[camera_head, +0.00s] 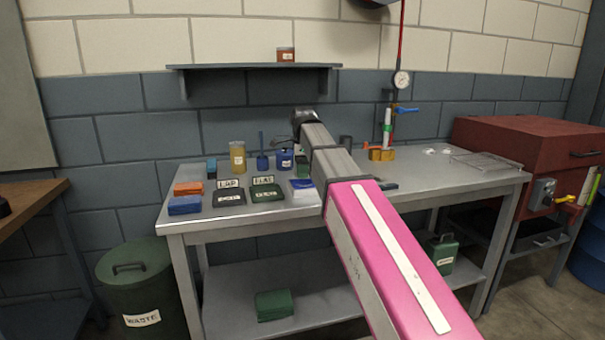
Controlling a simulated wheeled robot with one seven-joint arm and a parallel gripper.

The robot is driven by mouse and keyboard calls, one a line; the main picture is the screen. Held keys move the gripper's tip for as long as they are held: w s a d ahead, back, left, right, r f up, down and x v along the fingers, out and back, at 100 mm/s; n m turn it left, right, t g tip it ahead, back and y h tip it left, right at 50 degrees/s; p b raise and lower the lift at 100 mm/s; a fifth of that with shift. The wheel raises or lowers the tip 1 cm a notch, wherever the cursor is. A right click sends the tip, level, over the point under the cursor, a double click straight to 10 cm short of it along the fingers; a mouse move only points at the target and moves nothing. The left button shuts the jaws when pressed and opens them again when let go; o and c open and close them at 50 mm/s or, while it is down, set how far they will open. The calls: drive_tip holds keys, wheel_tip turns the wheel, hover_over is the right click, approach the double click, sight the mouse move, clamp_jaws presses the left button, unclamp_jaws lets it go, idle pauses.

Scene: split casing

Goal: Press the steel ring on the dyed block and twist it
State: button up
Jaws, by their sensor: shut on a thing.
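I cannot make out the steel ring in this view. A small white-topped item with blue on it (302,189) lies on the bench just left of my arm; I cannot tell whether it is the dyed block. A blue block (185,205) lies at the bench's front left corner, with an orange block (187,188) behind it. My pink and grey arm reaches over the bench from the lower right.
The grey bench (420,187) carries dark plates labelled LAP (229,197) and FLAT (267,192), a yellow jar (237,156) and a brass fixture (381,154) at the back. A red cabinet (520,150) stands right. A green waste bin (140,290) stands left.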

drive_tip(key=shift+r, duration=2.05)
